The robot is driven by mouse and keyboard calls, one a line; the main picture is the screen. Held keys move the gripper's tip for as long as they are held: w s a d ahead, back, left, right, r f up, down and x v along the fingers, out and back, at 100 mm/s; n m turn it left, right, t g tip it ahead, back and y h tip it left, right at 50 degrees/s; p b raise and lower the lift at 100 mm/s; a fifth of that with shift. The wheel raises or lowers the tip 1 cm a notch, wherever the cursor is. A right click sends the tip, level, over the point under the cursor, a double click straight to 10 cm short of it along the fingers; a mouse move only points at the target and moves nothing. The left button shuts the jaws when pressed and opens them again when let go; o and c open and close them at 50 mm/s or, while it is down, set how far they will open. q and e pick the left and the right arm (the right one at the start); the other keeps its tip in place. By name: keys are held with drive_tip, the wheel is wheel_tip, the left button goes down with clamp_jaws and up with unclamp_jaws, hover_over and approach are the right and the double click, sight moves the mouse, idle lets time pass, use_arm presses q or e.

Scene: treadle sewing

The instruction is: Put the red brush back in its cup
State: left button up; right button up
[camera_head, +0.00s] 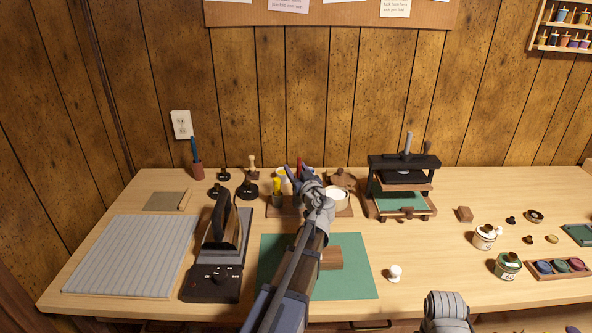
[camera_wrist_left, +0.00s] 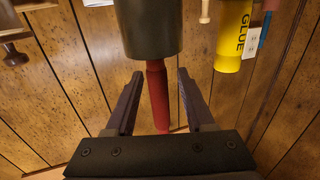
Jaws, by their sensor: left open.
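The red brush (camera_wrist_left: 157,95) shows in the left wrist view as a red handle between my left gripper's two fingers, with space on both sides. Its far end meets the rim of a dark grey-green cup (camera_wrist_left: 150,25) at the top of that view, which looks upside down. The brush appears to stand in this cup; its bristles are hidden. In the head view only a bit of the red handle (camera_head: 299,163) shows behind my left gripper (camera_head: 298,174). That gripper is open around the handle.
A yellow glue bottle (camera_wrist_left: 234,35) stands close to the cup. A cream pot (camera_head: 337,199) is just right of my left gripper.

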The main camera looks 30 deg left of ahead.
use_arm(q)
drive_tip(key=v, duration=0.7)
drive_tip(key=shift+s+d, duration=0.2)
drive_tip(key=shift+d, duration=0.1)
idle(0.4)
drive_tip(key=s+d+m+g+h+p, duration=0.4)
drive_tip(key=s+d+p, duration=0.2)
drive_tip(key=d, duration=0.5)
drive_tip(key=s+d+f+m+g+h+p, duration=0.1)
drive_tip(key=s+d+m+g+h+p, duration=0.3)
drive_tip(key=s+d+p, duration=0.3)
drive_tip(key=s+d+m+g+h+p, duration=0.3)
drive_tip(key=s+d+p, duration=0.4)
drive_tip(key=s+d, duration=0.4)
drive_tip(key=d+m+h, duration=0.1)
drive_tip(key=d+m, duration=0.1)
drive_tip(key=d, duration=0.2)
drive_tip(key=shift+s+d+f+m+g, duration=0.2)
drive_tip(key=shift+f+m+g, duration=0.1)
drive_tip(key=shift+g, duration=0.1)
